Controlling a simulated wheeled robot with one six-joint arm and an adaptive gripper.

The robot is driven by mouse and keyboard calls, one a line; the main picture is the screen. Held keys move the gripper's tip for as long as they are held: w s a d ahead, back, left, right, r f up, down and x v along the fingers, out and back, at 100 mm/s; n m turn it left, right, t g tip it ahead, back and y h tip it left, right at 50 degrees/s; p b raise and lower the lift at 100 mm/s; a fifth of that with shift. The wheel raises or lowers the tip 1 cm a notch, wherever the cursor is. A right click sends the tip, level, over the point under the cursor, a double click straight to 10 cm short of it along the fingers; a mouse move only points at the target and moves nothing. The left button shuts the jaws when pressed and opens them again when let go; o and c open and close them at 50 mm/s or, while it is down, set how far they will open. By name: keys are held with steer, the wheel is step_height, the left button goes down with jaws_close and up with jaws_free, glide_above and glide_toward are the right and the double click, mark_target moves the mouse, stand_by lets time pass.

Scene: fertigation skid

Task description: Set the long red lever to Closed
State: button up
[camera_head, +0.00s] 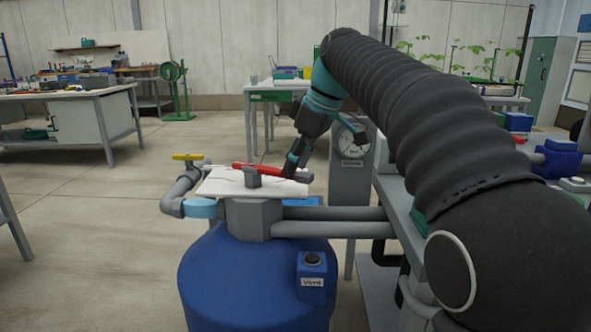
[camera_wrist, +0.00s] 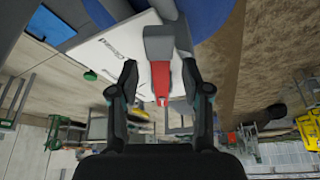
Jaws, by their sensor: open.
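The long red lever (camera_head: 270,170) lies over a white plate (camera_head: 215,185) on top of the blue tank (camera_head: 235,275), pivoting at a grey hub (camera_head: 252,179). In the wrist view the red lever (camera_wrist: 161,80) points from the grey hub (camera_wrist: 160,42) toward my gripper (camera_wrist: 160,88). Its two fingers are open, one on each side of the lever, with gaps visible. The white plate (camera_wrist: 100,50) carries lettering that seems to read Closed, beside the hub on the left. In the head view my gripper (camera_head: 292,163) is at the lever's right part, partly hiding it.
A yellow handle (camera_head: 187,157) sits on a grey pipe left of the plate. A blue box labelled Vent (camera_head: 312,270) is on the tank's front. A gauge (camera_head: 352,142) stands behind my gripper. Grey pipes (camera_head: 330,222) run right from the tank. Open floor lies left.

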steer(key=shift+w+a+f, duration=0.1)
steer(key=shift+a+f, duration=0.05)
steer(key=shift+f, duration=0.2)
jaws_close()
